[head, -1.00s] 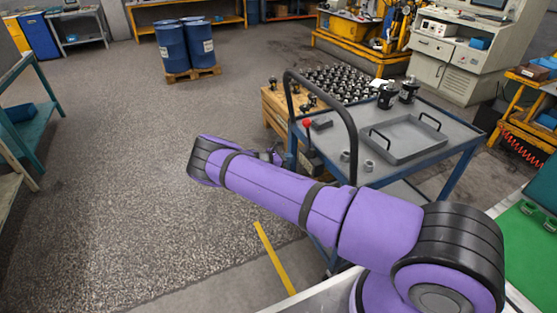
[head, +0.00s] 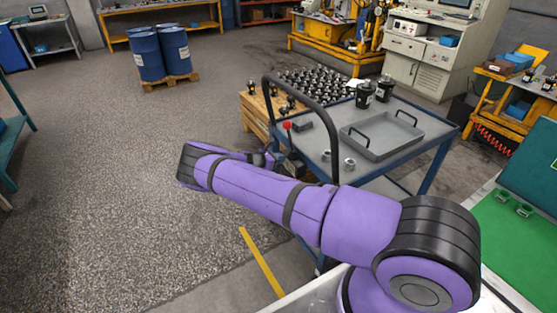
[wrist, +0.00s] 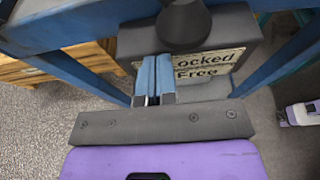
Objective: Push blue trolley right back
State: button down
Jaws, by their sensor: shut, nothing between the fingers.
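The blue trolley (head: 437,133) stands right of centre in the head view, with its black push handle (head: 337,115) on the near left end. A red-knobbed lever (head: 287,126) stands at that end. My gripper (head: 292,166) is at the trolley's left end, below the top, partly hidden by the handle and my arm. In the wrist view my gripper (wrist: 154,82) has its blue-grey fingers together, empty. They are in front of a dark box (wrist: 218,30) labelled "Locked" and "Free", between the blue trolley frame bars (wrist: 80,75). I cannot tell whether they touch it.
A grey tray (head: 382,137) and black parts lie on the trolley. A wooden crate (head: 256,117) with several black fittings stands behind it. Blue barrels on a pallet (head: 170,82) stand farther left. A green-topped bench (head: 510,240) is at right. The left floor is open.

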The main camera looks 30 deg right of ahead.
jog(key=d, duration=1.9)
jog(key=w+d, duration=0.1)
jog(key=d, duration=0.8)
jog(key=shift+d, duration=0.7)
jog(key=shift+d+r, duration=0.15)
jog(key=shift+d, duration=0.15)
jog(key=shift+d+r, duration=0.1)
jog(key=shift+a, duration=0.3)
jog(key=v, duration=0.4)
jog(key=f+v, duration=0.1)
jog(key=v, duration=0.8)
jog(key=shift+a+f, duration=0.25)
jog(key=shift+a, duration=0.4)
